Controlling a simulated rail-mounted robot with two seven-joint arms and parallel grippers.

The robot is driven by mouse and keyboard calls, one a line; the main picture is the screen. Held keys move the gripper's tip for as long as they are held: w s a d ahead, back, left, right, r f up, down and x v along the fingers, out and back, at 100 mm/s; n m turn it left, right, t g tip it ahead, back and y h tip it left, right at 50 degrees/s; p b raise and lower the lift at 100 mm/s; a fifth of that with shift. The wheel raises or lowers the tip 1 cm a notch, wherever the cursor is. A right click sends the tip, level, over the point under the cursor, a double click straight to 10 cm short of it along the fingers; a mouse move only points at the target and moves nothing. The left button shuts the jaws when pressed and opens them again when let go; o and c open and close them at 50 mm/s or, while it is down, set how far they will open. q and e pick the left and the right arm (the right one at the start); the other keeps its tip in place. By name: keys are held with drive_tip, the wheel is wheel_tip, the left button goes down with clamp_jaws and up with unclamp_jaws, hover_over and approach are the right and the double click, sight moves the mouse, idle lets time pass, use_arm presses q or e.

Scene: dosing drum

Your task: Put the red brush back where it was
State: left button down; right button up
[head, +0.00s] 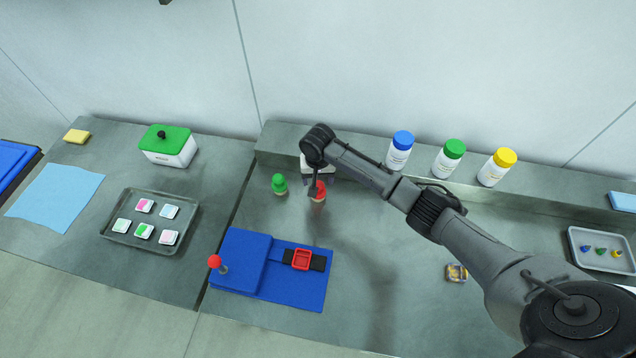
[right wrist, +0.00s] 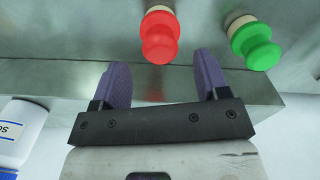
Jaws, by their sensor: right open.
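The red brush (head: 319,195) has a rounded red knob on a pale base. It stands upright on the grey worktop, beside a similar green brush (head: 280,184). My right gripper (head: 317,181) is at the red brush, partly hidden by its own arm in the head view. In the right wrist view the gripper (right wrist: 160,64) is open, and the red brush (right wrist: 160,36) shows in the gap at its fingertips. I cannot tell whether a finger touches it. The green brush (right wrist: 256,44) is outside the right-hand finger there. My left gripper is not in view.
A raised ledge behind holds blue-capped (head: 400,150), green-capped (head: 449,158) and yellow-capped (head: 497,167) bottles. A blue device (head: 240,262) with a red-knobbed lever and a red frame (head: 301,259) stands in front. A small patterned block (head: 457,273) lies right. The worktop between is clear.

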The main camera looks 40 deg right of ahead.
wheel_tip(320, 180, up, 8)
drive_tip(key=s+a+f+n, duration=0.2)
drive_tip(key=s+a+f, duration=0.1)
drive_tip(key=s+a, duration=0.1)
drive_tip(key=s+a+f+n+t, duration=0.1)
drive_tip(key=s+a+f+n, duration=0.1)
drive_tip(key=s, duration=0.5)
drive_tip(key=s+a+f+n, duration=0.2)
drive_tip(key=s+a+f, duration=0.3)
drive_tip(key=a, duration=0.1)
drive_tip(key=shift+s+a+f+t+y, duration=0.1)
drive_tip(key=shift+s+a+t+y, duration=0.05)
drive_tip(key=shift+s+t+y, duration=0.2)
drive_tip(key=s+r+n+t, duration=0.2)
drive_tip(key=s+r+n, duration=0.1)
drive_tip(key=s, duration=1.4)
drive_tip(key=shift+s+a+r, duration=0.3)
drive_tip(key=shift+a+r, duration=0.05)
drive_tip(key=shift+r, duration=0.35)
drive_tip(key=shift+p, duration=0.3)
wheel_tip(320, 180, up, 18)
drive_tip(key=p, duration=1.7)
drive_tip(key=shift+f, duration=0.2)
